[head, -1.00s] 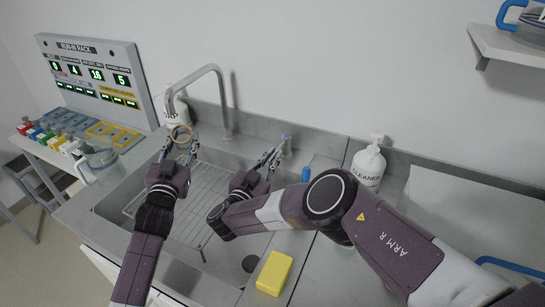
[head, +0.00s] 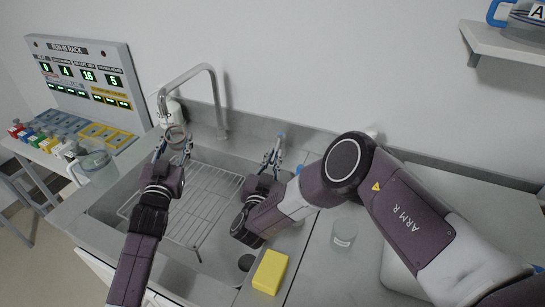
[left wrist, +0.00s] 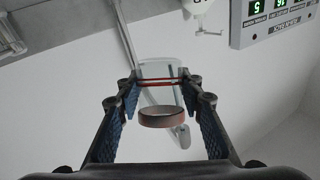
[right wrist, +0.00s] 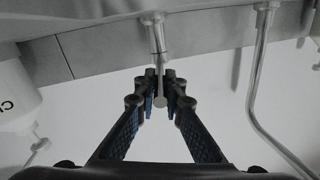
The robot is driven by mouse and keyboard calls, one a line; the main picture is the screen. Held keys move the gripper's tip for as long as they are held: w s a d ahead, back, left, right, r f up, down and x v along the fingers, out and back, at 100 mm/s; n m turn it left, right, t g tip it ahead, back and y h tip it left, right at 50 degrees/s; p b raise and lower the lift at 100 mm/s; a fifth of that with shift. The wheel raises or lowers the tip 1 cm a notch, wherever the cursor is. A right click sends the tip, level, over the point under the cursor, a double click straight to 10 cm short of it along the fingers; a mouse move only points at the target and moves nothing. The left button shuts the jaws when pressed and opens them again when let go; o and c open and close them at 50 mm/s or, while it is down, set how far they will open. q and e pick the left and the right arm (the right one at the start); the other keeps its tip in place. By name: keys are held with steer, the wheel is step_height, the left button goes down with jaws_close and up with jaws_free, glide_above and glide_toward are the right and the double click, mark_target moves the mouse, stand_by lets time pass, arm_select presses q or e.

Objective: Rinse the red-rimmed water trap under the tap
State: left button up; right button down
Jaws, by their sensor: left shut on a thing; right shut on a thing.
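The water trap (head: 177,133) is a small clear cup with a reddish rim, just below the tap's spout (head: 162,98). My left gripper (head: 174,147) is shut on it over the left part of the sink. In the left wrist view the trap's red ring (left wrist: 165,118) shows between the fingers, with clear plastic beyond. I cannot make out running water. My right gripper (head: 272,160) is shut on the tap's lever (head: 280,138) behind the sink. In the right wrist view the lever's round end (right wrist: 160,101) sits between the fingertips.
A wire rack (head: 205,190) lies in the sink. A yellow sponge (head: 270,271) and a clear cup (head: 344,233) are at the front right. A pitcher (head: 96,163) stands left of the sink, by the run-in rack display (head: 90,75). My right arm covers much of the right counter.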

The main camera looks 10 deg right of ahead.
steer(key=c, duration=2)
jaws_free()
steer(key=v, duration=1.2)
